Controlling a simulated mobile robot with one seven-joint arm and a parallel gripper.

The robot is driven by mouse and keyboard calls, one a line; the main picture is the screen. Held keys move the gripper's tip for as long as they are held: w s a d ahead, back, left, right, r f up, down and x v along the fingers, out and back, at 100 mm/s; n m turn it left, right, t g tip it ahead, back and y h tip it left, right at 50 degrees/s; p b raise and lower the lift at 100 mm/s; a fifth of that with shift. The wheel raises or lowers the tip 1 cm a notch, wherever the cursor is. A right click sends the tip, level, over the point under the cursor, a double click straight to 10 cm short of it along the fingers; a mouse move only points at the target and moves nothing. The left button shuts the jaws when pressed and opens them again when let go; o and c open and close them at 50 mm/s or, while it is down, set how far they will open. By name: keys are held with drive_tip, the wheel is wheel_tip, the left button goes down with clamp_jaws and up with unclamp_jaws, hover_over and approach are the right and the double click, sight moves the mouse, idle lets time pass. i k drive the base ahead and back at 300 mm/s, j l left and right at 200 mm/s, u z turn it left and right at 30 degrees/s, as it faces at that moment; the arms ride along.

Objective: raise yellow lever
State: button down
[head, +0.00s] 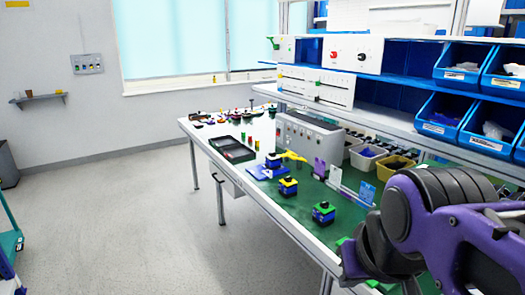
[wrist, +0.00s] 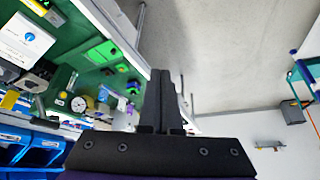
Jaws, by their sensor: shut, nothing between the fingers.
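I cannot say for certain which part is the yellow lever. In the head view, a small yellow piece (head: 293,156) sticks out beside a blue block on the green bench top. A white panel (head: 317,87) on the shelf front carries small levers or sliders too tiny to read, with a yellowish mark at its left. My gripper (wrist: 167,75) shows in the wrist view with its dark fingers together and nothing between them. It points past the bench edge toward the floor, apart from these things. In the head view my arm fills the lower right and my fingers are not clear.
The green-topped bench (head: 288,208) holds blue-yellow and blue-green block stacks, a dark tray (head: 232,149) and a grey control box (head: 308,136). Blue bins (head: 463,65) fill the shelves at right. A panel with red and black knobs (head: 352,54) stands above.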

sight(289, 156)
drive_tip(key=i+j+z, duration=0.1)
drive_tip(key=z, duration=0.75)
drive_tip(key=i+j+z, duration=0.15)
drive_tip(key=j+z, duration=0.5)
drive_tip(key=i+j+z, duration=0.2)
drive_tip(key=j, duration=0.7)
drive_tip(key=j+z, duration=0.2)
drive_tip(key=j, duration=1.5)
drive_tip(key=i+j, duration=0.1)
drive_tip(key=j, duration=0.25)
drive_tip(key=u, duration=0.2)
drive_tip(key=i, duration=0.05)
